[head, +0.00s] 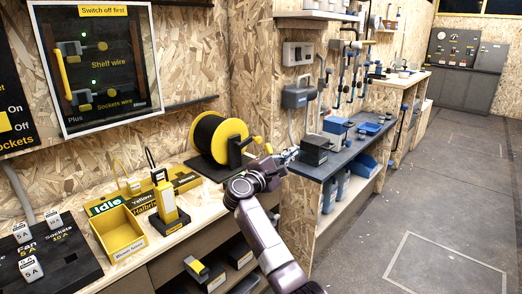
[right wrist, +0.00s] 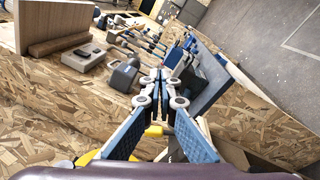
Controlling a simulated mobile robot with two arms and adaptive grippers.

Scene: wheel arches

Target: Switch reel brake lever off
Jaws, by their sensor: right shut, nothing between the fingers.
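The cable reel (head: 222,139), a black drum with a yellow flange, stands on a dark base on the left workbench. A yellow lever (head: 256,140) sticks out at the reel's right side, with a yellow knob by its end; I take it to be the brake lever. My right gripper (head: 289,155) is shut and empty, just to the right of the lever in the head view. In the right wrist view its fingers (right wrist: 163,76) meet, and yellow parts (right wrist: 153,131) show behind them, partly hidden. I cannot tell whether the gripper touches the lever. My left gripper is out of view.
A yellow tray (head: 117,232) and a yellow handheld device (head: 165,200) stand on the bench left of my right arm. The floor (head: 430,200) at right is clear.

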